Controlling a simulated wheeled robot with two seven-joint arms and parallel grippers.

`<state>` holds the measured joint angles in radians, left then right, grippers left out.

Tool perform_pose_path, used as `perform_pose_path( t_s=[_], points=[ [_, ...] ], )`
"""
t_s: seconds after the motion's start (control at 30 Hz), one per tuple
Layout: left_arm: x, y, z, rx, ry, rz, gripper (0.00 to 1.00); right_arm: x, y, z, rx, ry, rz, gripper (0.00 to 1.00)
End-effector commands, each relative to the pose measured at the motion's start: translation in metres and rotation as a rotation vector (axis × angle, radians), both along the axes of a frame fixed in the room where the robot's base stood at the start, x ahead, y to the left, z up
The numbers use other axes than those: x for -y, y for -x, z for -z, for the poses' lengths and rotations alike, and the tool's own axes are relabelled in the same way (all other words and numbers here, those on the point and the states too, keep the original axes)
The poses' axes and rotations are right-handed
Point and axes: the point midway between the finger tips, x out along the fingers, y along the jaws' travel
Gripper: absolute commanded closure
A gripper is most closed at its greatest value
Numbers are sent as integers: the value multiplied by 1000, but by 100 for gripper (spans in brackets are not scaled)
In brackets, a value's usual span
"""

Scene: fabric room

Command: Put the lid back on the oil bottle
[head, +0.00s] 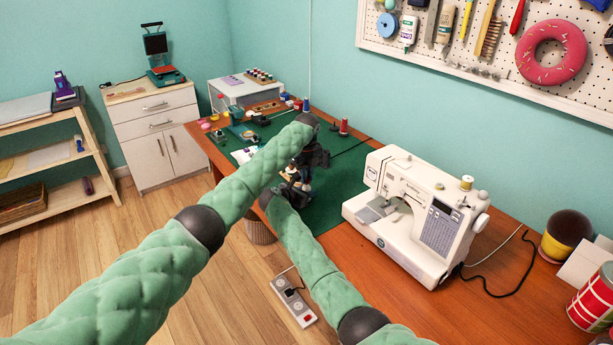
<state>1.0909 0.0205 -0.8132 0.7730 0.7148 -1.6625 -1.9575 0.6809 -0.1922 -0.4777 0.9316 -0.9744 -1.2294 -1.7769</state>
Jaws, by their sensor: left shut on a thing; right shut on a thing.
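My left gripper (316,158) is over the green cutting mat on the wooden desk, pointing down at the end of the upper green arm. My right gripper (290,189) is just below it and slightly left, at the end of the lower green arm. The two grippers are close together and overlap in the view. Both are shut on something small. A small pale piece (294,177) shows between them. The oil bottle and its lid cannot be told apart here, as the dark grippers largely hide what they hold.
The green cutting mat (345,180) covers the desk's middle. A white sewing machine (420,215) stands to the right. Red thread spools (343,127) stand behind the grippers. Several small sewing items and a white drawer box (240,92) are at the far end.

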Motion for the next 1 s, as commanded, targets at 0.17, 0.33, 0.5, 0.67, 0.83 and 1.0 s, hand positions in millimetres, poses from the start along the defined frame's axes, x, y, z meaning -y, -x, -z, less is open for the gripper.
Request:
perform_pose_path(
  t_s=[0.17,0.33,0.5,0.67,0.83,1.0],
  points=[
    [-1,-1,-1,4,0,-4,67,0,1,2,-3,0,1,100],
    [0,-1,0,2,0,-5,61,0,1,2,-2,0,1,100],
    [0,0,-1,1,0,-5,61,0,1,1,-2,0,1,100],
    [0,-1,-12,3,0,-5,61,0,0,1,-2,0,1,100],
    [0,-1,-32,3,0,-6,61,0,0,1,-1,0,0,100],
    [-1,0,-45,0,0,-6,61,0,0,1,-1,0,0,100]
  ],
)
